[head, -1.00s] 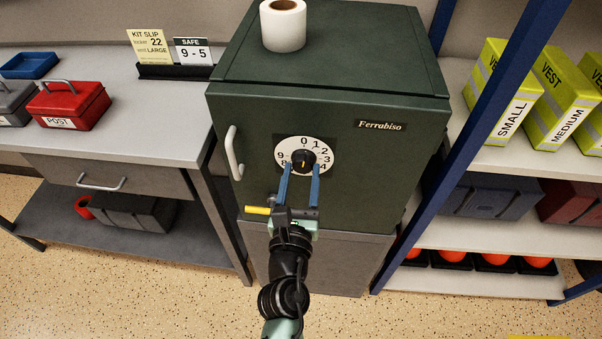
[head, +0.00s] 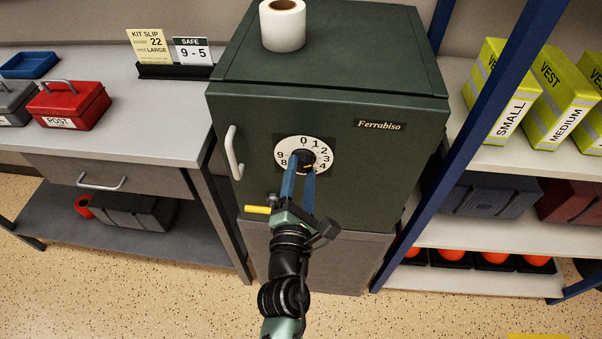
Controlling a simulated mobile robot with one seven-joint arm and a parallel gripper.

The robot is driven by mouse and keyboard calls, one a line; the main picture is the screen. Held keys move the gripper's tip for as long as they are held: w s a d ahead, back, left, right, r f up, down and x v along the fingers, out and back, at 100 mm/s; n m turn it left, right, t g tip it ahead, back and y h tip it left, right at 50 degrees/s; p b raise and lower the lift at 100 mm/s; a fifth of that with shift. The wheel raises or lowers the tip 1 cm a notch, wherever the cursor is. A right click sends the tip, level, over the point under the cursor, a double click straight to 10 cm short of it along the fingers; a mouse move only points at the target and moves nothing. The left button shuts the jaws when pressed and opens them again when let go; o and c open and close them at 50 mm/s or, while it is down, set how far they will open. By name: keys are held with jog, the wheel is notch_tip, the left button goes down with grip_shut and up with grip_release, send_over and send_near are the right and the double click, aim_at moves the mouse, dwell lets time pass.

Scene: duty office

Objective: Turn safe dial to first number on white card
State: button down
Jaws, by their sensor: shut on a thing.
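The dark green safe (head: 400,165) stands in the middle, with a handle at its left. Its white dial (head: 281,147) has 0 at the top, 1, 2, 3, 4 down the right side and 9 and 8 on the left. The lower numbers are hidden behind my fingers. The black knob (head: 308,156) carries a small orange mark, now slanted; its exact number is too small to tell. My gripper (head: 302,168) reaches up from below, its blue fingers shut on the knob. The white card (head: 192,51) on the left bench reads SAFE 9 - 5.
A yellow kit slip (head: 150,48) stands beside the card in a black holder. A white roll (head: 283,26) stands on the safe. The safe handle (head: 235,153) juts out left of the dial. A blue shelf post (head: 490,110) rises at the right.

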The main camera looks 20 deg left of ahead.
jog(key=m, duration=0.5)
jog(key=shift+m, duration=0.3)
jog(key=m+b, duration=0.1)
jog(key=m, duration=0.4)
jog(key=shift+f+m, duration=0.1)
jog(key=shift+m, duration=0.2)
jog(key=m+b, duration=0.1)
jog(key=m, duration=0.4)
jog(key=m+b, duration=0.2)
jog(key=m, duration=0.3)
jog(key=shift+f+m, duration=0.1)
jog(key=shift+m, duration=0.3)
jog(key=m+b, duration=0.1)
jog(key=m, duration=1)
jog(key=m+p, duration=0.1)
jog(key=m, duration=0.1)
jog(key=m+p, duration=0.1)
jog(key=m, duration=0.1)
jog(key=shift+r, duration=0.25)
jog(key=m+p, duration=0.2)
jog(key=m, duration=0.2)
jog(key=shift+a, duration=0.1)
jog(key=shift+f+m+p, duration=0.1)
jog(key=shift+m+p, duration=0.25)
jog(key=shift+m, duration=0.15)
